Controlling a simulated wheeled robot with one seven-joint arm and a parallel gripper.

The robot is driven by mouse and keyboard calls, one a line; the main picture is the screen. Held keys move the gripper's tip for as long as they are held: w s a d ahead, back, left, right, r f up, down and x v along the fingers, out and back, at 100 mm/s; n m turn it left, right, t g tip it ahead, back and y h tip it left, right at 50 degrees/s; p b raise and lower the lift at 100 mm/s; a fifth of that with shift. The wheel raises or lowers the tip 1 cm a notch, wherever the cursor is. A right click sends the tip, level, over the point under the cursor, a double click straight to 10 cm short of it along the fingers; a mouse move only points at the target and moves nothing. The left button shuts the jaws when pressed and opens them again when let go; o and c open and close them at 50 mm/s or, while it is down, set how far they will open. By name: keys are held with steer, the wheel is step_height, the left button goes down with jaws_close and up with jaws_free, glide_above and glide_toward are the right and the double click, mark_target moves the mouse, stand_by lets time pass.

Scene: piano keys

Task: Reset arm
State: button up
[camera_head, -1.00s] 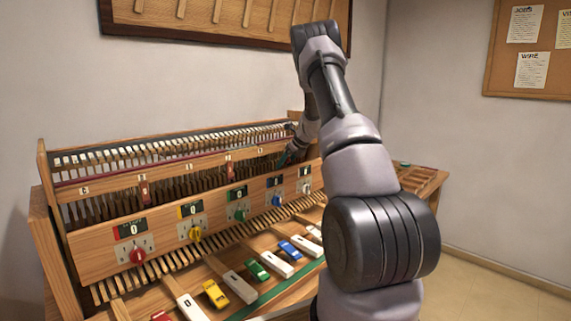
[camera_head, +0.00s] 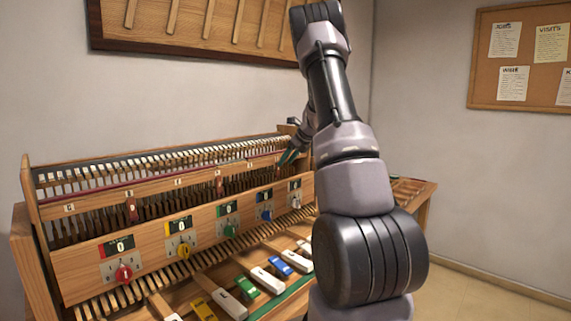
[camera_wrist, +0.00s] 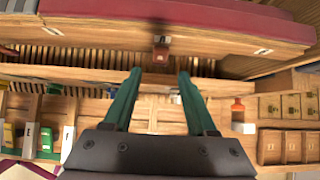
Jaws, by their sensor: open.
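My gripper (camera_wrist: 157,85) is open in the wrist view, with two green fingers spread apart and nothing between them. In the head view my gripper (camera_head: 288,156) hangs near the right end of the piano mechanism, partly hidden by my arm. The wooden piano frame (camera_head: 155,226) stands on the left with a row of dials and number displays. A red block (camera_wrist: 161,54) on the rail shows just beyond the fingertips in the wrist view; I cannot tell the gap.
A bottle with an orange top (camera_wrist: 238,110) and small wooden compartments (camera_wrist: 285,147) show at right. A pinboard (camera_head: 522,58) hangs on the wall. The floor at right is clear.

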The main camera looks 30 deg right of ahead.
stand_by(0.3)
steer(key=s+a+r+n+y, duration=0.1)
steer(key=s+a+r+n, duration=1.1)
steer(key=s+a+r, duration=0.35)
steer(key=s+a+n+h, duration=0.1)
steer(key=s+a+n, duration=0.3)
steer(key=s+n, duration=0.4)
steer(key=s+a+n, duration=0.5)
steer(key=s+n, duration=0.3)
steer(key=s, duration=0.9)
steer(key=shift+s+a+r+h, duration=0.2)
steer(key=shift+s+r+h, duration=0.05)
steer(key=shift+r+h, duration=0.15)
